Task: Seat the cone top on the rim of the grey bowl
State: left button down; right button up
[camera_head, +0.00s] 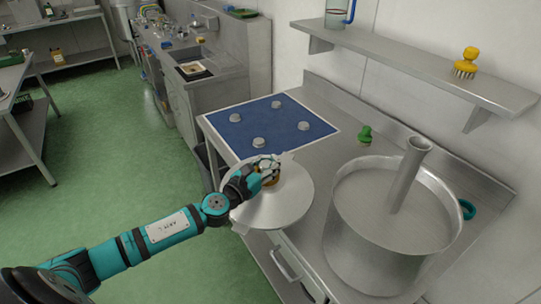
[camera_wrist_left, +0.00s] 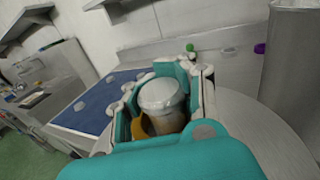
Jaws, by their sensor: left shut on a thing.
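The cone top (camera_head: 285,208) is a wide, shallow, pale metal cone with a knob at its peak. My left gripper (camera_head: 267,175) is shut on that knob. In the left wrist view the fingers close around the silver-capped knob (camera_wrist_left: 162,97), and part of the cone top (camera_wrist_left: 255,140) spreads out behind it. The cone top is at the counter's front edge, between the blue mat and the bowl, apart from the bowl. The grey bowl (camera_head: 362,258) is a large, deep metal vessel to its right, with a tall column (camera_head: 409,175) rising inside. My right gripper is not in view.
The blue mat (camera_head: 257,116) bears several small grey pucks. A green knobbed thing (camera_head: 365,135) stands behind the bowl, and a teal handle (camera_head: 467,209) shows at its right. A shelf (camera_head: 420,75) above holds a yellow brush (camera_head: 467,62) and a jug (camera_head: 338,14).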

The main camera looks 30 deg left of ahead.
pick_arm(q)
jog(key=s+d+r+n+y, duration=0.1)
jog(key=s+d, duration=0.4)
jog(key=s, duration=0.7)
jog(key=s+d+r+y, duration=0.1)
jog(key=s+d, duration=0.5)
jog(key=s, duration=0.6)
jog(key=shift+s+d+r+n+y, duration=0.2)
jog(key=shift+d+r+n+y, duration=0.05)
jog(key=shift+n+y, duration=0.15)
jog(key=shift+w+d, duration=0.1)
jog(key=shift+d, duration=0.05)
jog(key=shift+w+d+r, duration=0.1)
jog(key=shift+d, duration=0.15)
